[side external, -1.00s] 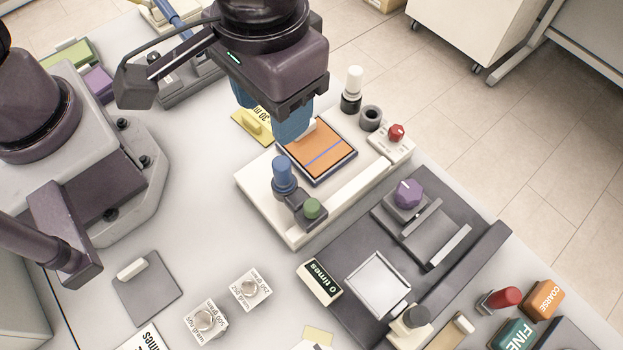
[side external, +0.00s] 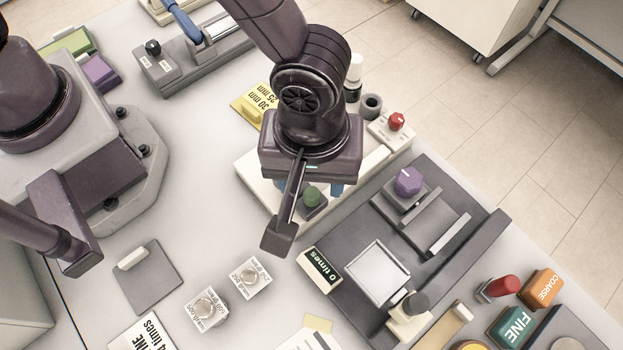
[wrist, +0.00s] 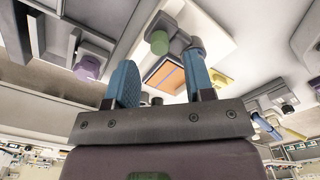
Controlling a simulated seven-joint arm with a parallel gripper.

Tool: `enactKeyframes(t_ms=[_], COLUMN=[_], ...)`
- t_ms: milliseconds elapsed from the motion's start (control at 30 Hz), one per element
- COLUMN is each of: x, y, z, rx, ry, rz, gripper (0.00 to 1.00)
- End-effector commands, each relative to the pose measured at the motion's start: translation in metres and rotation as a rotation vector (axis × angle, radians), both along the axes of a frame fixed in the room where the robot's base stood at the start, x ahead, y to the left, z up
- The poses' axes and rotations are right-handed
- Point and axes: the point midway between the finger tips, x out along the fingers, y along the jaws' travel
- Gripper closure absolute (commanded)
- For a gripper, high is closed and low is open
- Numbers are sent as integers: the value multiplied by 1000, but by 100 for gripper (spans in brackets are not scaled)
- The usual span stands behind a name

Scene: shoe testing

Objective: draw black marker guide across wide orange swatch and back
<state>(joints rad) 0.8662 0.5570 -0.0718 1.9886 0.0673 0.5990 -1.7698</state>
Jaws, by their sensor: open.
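My gripper (side external: 308,190) hangs over the white swatch fixture (side external: 245,170) in the side view and hides the orange swatch there. Its two blue fingers are apart, with nothing seen held between them. In the wrist view the fingers of my gripper (wrist: 160,78) frame the orange swatch (wrist: 168,76), which lies beyond them in a dark frame. A green knob (side external: 311,195) shows just under the gripper, and the green knob (wrist: 160,42) also shows in the wrist view. The blue knob beside it is hidden in the side view. A white bottle with a dark base (side external: 353,75) stands behind the fixture.
A red knob box (side external: 395,128) sits at the fixture's far right. A dark rig with a purple knob (side external: 408,182) and a counter (side external: 320,268) lies to the right. A yellow card (side external: 252,103) lies behind.

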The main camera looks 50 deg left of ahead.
Motion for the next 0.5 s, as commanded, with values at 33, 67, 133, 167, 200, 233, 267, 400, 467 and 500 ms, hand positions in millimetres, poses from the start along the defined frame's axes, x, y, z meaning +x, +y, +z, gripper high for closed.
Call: enactKeyframes(t_ms=[33,67,133,167,200,233,267,400,467,500], x=[0,0,0,0,0,0,0,0,0,0], y=[1,1,0,0,0,0,0,0,0,0], z=[-11,-15,-25,-29,-33,-35,-38,-43,-43,-43], rx=[4,4,2,2,1,1,1,-1,-1,-1], ry=[3,2,2,2,1,1,1,-1,-1,-1], rz=[-1,-1,-2,-2,-1,-1,-1,-1,-1,-1], gripper=[51,51,51,51,51,51,51,51,51,51])
